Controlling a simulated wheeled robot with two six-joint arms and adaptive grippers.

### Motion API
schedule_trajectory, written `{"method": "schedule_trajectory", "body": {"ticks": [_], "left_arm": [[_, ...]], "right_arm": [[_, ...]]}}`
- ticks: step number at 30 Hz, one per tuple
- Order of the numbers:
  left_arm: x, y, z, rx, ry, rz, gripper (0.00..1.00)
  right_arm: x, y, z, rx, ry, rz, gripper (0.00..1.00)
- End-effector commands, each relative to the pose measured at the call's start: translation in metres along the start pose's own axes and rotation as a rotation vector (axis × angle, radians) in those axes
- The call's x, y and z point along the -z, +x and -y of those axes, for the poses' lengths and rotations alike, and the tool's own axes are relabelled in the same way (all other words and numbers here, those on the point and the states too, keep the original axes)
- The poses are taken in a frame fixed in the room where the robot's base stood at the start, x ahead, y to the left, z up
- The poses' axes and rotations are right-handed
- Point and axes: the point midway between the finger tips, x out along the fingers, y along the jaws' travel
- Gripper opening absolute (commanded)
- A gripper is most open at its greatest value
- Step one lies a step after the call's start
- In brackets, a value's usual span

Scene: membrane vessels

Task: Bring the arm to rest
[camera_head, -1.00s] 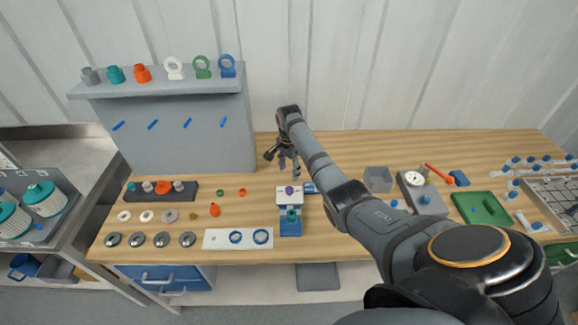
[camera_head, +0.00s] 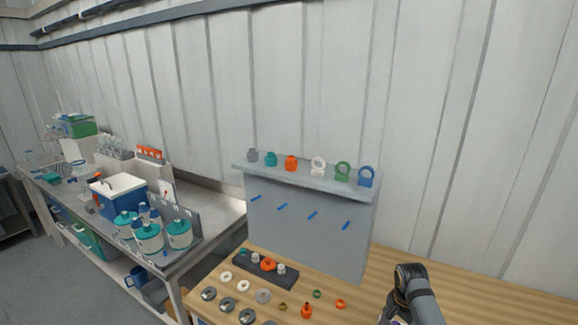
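One of my arms (camera_head: 416,296) shows at the bottom right, over the wooden bench. It comes up from the bottom edge, and its gripper is mostly cut off by that edge, so I cannot see the fingertips. I cannot tell from this view whether anything is held. My other arm is out of view.
The wooden bench (camera_head: 480,290) carries a grey panel with a shelf (camera_head: 305,235) of coloured caps and rings. A dark rack (camera_head: 264,269), washers and small fittings lie before it. A steel side bench (camera_head: 215,222) at left holds a blue cooler (camera_head: 118,195) and teal-lidded vessels (camera_head: 149,238).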

Motion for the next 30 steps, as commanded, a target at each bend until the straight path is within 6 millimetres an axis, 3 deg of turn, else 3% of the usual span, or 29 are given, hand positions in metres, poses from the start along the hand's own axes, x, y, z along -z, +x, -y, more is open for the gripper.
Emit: {"method": "schedule_trajectory", "body": {"ticks": [1,3,6,12,24,25,30], "left_arm": [[0.001,0.000,0.000,0.000,0.000,-0.001,0.62],[0.002,0.000,-0.001,-0.001,0.000,-0.002,0.62],[0.002,0.000,-0.001,-0.001,-0.001,-0.003,0.62],[-0.001,0.000,-0.001,-0.001,0.000,0.001,0.62],[0.000,0.000,-0.001,-0.001,-0.001,0.000,0.62],[0.000,0.001,-0.001,-0.001,-0.001,0.000,0.62],[-0.002,0.010,-0.001,-0.001,0.000,0.001,0.62]], "right_arm": [[-0.029,0.013,-0.017,0.008,-0.133,-0.021,0.54],[-0.062,0.018,-0.036,0.030,-0.312,-0.055,0.54],[-0.100,0.015,-0.059,0.055,-0.510,-0.094,0.54],[-0.148,-0.004,-0.096,0.087,-0.762,-0.150,0.54],[-0.200,-0.056,-0.146,0.116,-1.061,-0.235,0.54],[-0.202,-0.056,-0.148,0.116,-1.074,-0.238,0.54],[-0.197,-0.002,-0.141,0.106,-1.066,-0.221,0.54]]}}
